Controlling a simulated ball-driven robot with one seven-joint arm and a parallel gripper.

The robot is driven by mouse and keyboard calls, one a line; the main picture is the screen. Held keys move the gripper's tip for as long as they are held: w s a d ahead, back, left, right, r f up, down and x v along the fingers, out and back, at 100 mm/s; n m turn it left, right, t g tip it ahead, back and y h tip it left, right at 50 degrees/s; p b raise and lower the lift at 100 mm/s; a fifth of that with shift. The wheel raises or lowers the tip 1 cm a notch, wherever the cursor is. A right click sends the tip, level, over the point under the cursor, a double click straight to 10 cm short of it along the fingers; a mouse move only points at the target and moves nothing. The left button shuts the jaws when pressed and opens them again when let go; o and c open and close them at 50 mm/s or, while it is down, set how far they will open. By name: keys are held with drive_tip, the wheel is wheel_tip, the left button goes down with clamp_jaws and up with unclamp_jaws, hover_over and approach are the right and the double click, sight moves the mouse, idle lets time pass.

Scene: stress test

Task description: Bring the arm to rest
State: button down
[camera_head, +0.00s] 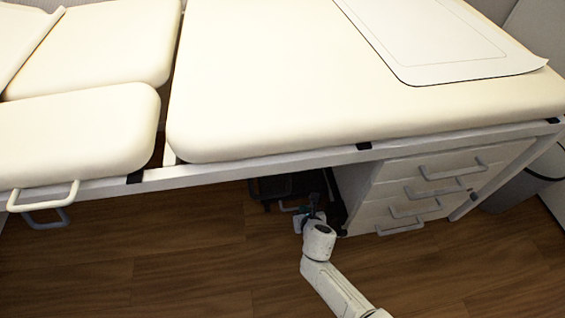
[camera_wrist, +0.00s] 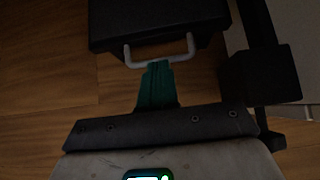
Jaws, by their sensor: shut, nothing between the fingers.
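My arm reaches in from the bottom of the head view. My gripper (camera_head: 311,204) is beneath the front edge of the exam table, just left of the drawer cabinet. In the wrist view my gripper (camera_wrist: 158,66) shows its teal fingers pressed together, with nothing between them. Its tips appear at the light handle (camera_wrist: 186,48) of a dark box (camera_wrist: 150,22); whether they touch it I cannot tell.
The cream padded exam table (camera_head: 260,90) overhangs my gripper, with a white frame rail (camera_head: 220,172) along its edge. A white drawer cabinet (camera_head: 405,190) stands to the right. A metal handle (camera_head: 45,205) juts out at left. The wood floor (camera_head: 170,260) in front is clear.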

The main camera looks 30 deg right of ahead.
drive_tip(key=s+d+r+m+g+h, duration=0.1)
drive_tip(key=s+d+r+m+g, duration=0.1)
drive_tip(key=s+d+r+m, duration=0.5)
drive_tip(key=s+r+m+g+h, duration=0.15)
drive_tip(key=s+m, duration=0.25)
drive_tip(key=m, duration=0.7)
drive_tip(key=s+a+r+m+g+y, duration=0.2)
drive_tip(key=s+a+r+m+y, duration=0.1)
drive_tip(key=s+r+m, duration=0.4)
drive_tip(key=s+a+r+m+g+y, duration=0.2)
drive_tip(key=s+a+r+m+g, duration=0.15)
drive_tip(key=s+m, duration=0.5)
wheel_tip(320, 180, up, 33)
drive_tip(key=t+p, duration=0.1)
drive_tip(key=p, duration=3.1)
drive_tip(key=shift+s+n, duration=0.3)
drive_tip(key=shift+n, duration=0.05)
